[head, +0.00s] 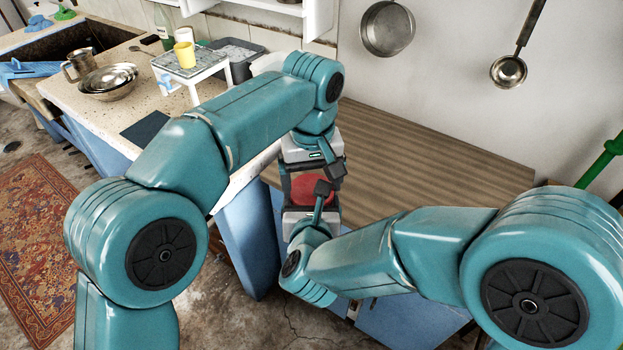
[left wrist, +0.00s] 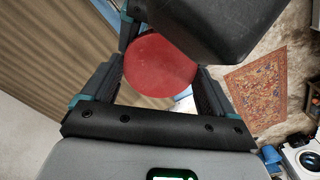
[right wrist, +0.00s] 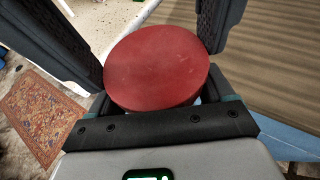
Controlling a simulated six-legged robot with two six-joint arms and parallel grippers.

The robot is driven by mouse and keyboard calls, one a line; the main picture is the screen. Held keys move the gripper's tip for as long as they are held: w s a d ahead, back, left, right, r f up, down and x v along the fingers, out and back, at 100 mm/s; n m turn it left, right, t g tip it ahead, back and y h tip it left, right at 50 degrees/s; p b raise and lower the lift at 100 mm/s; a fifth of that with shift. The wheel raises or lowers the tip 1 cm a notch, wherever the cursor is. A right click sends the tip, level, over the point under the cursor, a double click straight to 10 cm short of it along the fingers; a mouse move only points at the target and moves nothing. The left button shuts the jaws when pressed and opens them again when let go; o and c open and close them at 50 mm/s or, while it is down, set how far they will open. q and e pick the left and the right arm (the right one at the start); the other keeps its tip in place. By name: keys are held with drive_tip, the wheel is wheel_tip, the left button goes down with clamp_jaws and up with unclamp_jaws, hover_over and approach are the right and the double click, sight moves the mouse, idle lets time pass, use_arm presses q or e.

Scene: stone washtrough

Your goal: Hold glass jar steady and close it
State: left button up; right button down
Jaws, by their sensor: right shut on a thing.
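A jar with a round red lid (head: 313,188) is between my two grippers in the head view. The lid also shows in the left wrist view (left wrist: 160,66) and, large, in the right wrist view (right wrist: 157,67). Its glass body is mostly hidden under the lid. My right gripper (head: 318,200) is shut on the jar from the near side. My left gripper (head: 312,172) comes from the far side, with its fingers spread on either side of the lid. I cannot tell whether they touch it.
The jar is over the brown ribbed worktop (head: 440,150). On the stone counter at the left are metal bowls (head: 108,80), a metal mug (head: 80,65) and a small white stand (head: 190,68) with a yellow cup (head: 184,55). A pan (head: 387,28) and ladle (head: 508,71) hang on the wall.

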use_arm(q)
drive_tip(key=shift+m, duration=1.7)
drive_tip(key=o, duration=0.9)
drive_tip(key=shift+r, duration=2.25)
wheel_tip(320, 180, up, 4)
drive_tip(key=n, duration=0.3)
drive_tip(key=shift+f, duration=0.25)
